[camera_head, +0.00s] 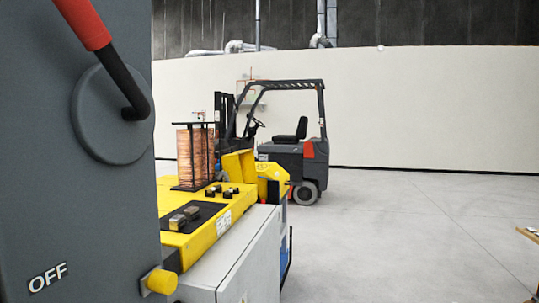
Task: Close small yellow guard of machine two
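A machine with a yellow top (218,213) and a grey cabinet body (240,262) stands left of centre, partly hidden by a grey panel in front. At its far end a small yellow plate (238,165) stands up, with a yellow bracket-like part (271,174) beside it. Either could be the small yellow guard; I cannot tell which, nor how far open it is. No label shows that this is machine two. Neither of my grippers is in view.
A grey panel (48,180) with a red-handled lever (84,22) and the word OFF fills the left side, close by. A copper coil (195,155) stands on the yellow top. A forklift (292,150) is parked behind. The floor (400,225) at right is mostly clear.

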